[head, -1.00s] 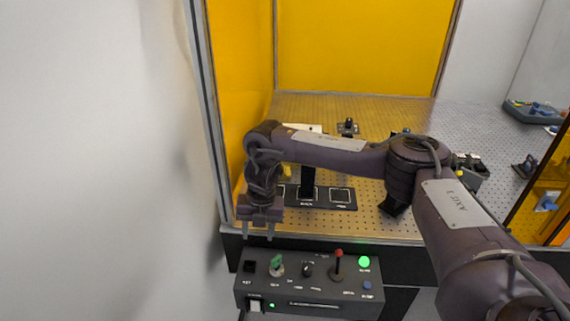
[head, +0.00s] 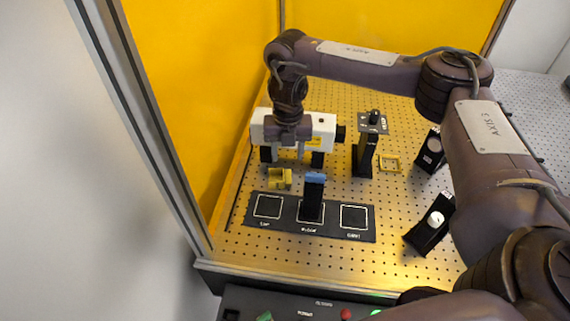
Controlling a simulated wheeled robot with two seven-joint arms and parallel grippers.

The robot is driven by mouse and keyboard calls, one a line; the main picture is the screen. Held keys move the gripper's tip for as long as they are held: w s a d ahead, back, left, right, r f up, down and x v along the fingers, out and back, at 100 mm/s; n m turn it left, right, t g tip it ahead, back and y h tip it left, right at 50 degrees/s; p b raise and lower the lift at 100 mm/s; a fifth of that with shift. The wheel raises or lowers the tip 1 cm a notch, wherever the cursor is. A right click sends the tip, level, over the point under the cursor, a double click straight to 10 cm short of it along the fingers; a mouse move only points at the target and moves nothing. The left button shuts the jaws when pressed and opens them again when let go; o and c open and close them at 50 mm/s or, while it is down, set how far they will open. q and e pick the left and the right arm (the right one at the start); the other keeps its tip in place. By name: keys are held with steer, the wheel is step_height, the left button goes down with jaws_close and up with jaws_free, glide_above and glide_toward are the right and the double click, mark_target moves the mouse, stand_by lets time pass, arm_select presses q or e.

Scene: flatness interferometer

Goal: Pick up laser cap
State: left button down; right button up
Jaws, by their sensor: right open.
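The white laser housing (head: 322,127) lies on two black supports at the back left of the perforated table. A black piece, perhaps the laser cap (head: 341,133), sits on its right end; I cannot tell for sure that it is the cap. My right gripper (head: 289,152) points down in front of the left half of the housing, to the left of the black piece. It is open and empty, and hides part of the housing. I cannot tell whether it touches the housing. My left gripper is not in view.
A black board (head: 331,222) with three outlined squares lies in front. A blue-topped black post (head: 313,197) stands at its middle square. A yellow block (head: 280,179) lies behind the board. Mounts stand to the right (head: 366,150). Yellow panels (head: 190,90) bound the left and back.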

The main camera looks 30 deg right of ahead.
mark_target(287, 176)
steer(key=shift+s+a+f, duration=0.1)
steer(key=shift+f, duration=0.85)
steer(key=shift+s+a+f, duration=0.15)
steer(key=shift+s+f, duration=0.15)
steer(key=shift+f, duration=0.25)
step_height(287, 176, down, 5)
steer(key=shift+w+r+b, duration=0.15)
steer(key=shift+r+b, duration=0.05)
steer(key=shift+b, duration=0.3)
steer(key=shift+r, duration=0.1)
steer(key=shift+c, duration=0.6)
jaws_close()
